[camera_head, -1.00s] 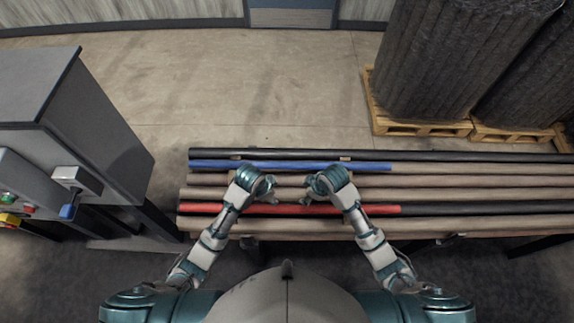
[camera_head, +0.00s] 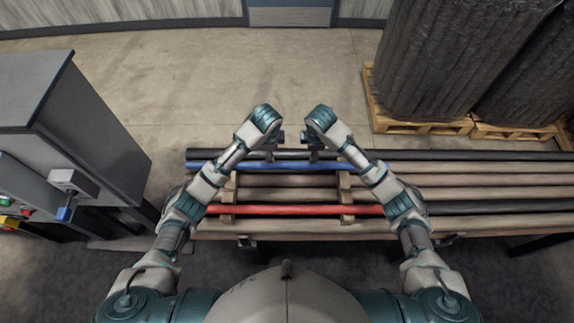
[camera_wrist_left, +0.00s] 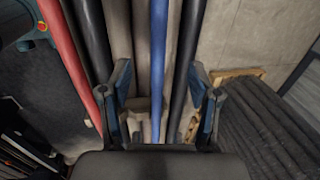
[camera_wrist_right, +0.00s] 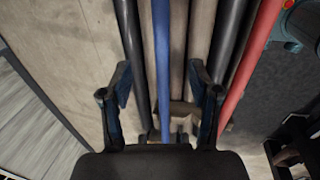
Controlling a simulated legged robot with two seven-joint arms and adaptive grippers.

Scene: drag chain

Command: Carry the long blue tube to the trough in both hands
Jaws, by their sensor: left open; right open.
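The long blue tube (camera_head: 240,165) lies on the rack among other tubes, between a black tube at the back and brown tubes in front. My left gripper (camera_head: 272,150) and right gripper (camera_head: 312,150) are over the back of the rack, close together, above the blue tube. In the left wrist view the blue tube (camera_wrist_left: 158,60) runs between the open fingers (camera_wrist_left: 162,112). In the right wrist view the blue tube (camera_wrist_right: 163,60) also runs between the open fingers (camera_wrist_right: 160,110), nearer the left finger. Neither gripper holds anything. I cannot make out the trough.
A red tube (camera_head: 290,210) lies near the rack's front. A grey machine cabinet (camera_head: 90,130) stands at left. Dark rolls (camera_head: 450,60) stand on wooden pallets (camera_head: 400,125) at back right. The floor behind the rack is clear.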

